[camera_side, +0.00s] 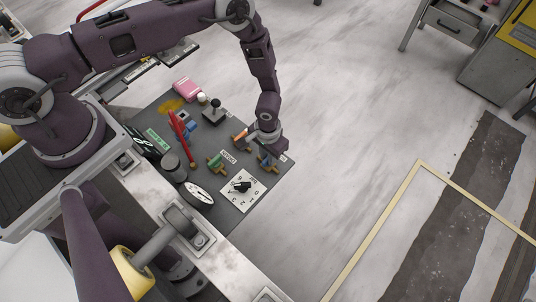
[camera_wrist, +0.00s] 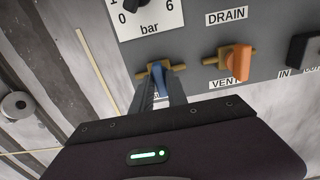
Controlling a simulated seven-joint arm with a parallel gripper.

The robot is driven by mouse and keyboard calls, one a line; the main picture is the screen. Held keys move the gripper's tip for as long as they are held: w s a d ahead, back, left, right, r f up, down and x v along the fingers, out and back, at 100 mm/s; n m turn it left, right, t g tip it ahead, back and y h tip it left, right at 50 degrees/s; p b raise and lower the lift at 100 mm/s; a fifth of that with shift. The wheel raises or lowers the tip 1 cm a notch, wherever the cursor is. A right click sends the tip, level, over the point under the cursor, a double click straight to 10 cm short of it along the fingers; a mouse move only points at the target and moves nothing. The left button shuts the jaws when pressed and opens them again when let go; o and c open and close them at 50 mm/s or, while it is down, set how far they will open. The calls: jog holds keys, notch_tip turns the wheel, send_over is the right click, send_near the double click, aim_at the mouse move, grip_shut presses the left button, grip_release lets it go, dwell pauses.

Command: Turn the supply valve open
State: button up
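A blue-handled valve (camera_wrist: 159,71) on a short brass pipe is at the panel's edge in the wrist view, and in the side view (camera_side: 267,165) it is near the panel's right corner. Its label is hidden in the wrist view, and the label beside it in the side view is too small to read. My gripper (camera_wrist: 160,86) has its fingers down at the blue handle, one on each side. I cannot tell whether they press on it. In the side view my gripper (camera_side: 265,147) is just above this valve and partly covers it.
An orange-handled valve (camera_wrist: 237,63) stands close by, between the DRAIN label (camera_wrist: 227,14) and the VENT label (camera_wrist: 224,83). A bar dial (camera_wrist: 150,14), a green-handled valve (camera_side: 215,163), a red lever (camera_side: 181,133) and a black joystick (camera_side: 215,110) share the grey panel (camera_side: 262,196). Floor beyond is clear.

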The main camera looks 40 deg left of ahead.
grip_shut()
jog(key=m, duration=0.8)
jog(key=shift+m, duration=0.3)
jog(key=m, duration=0.4)
jog(key=shift+m, duration=2.6)
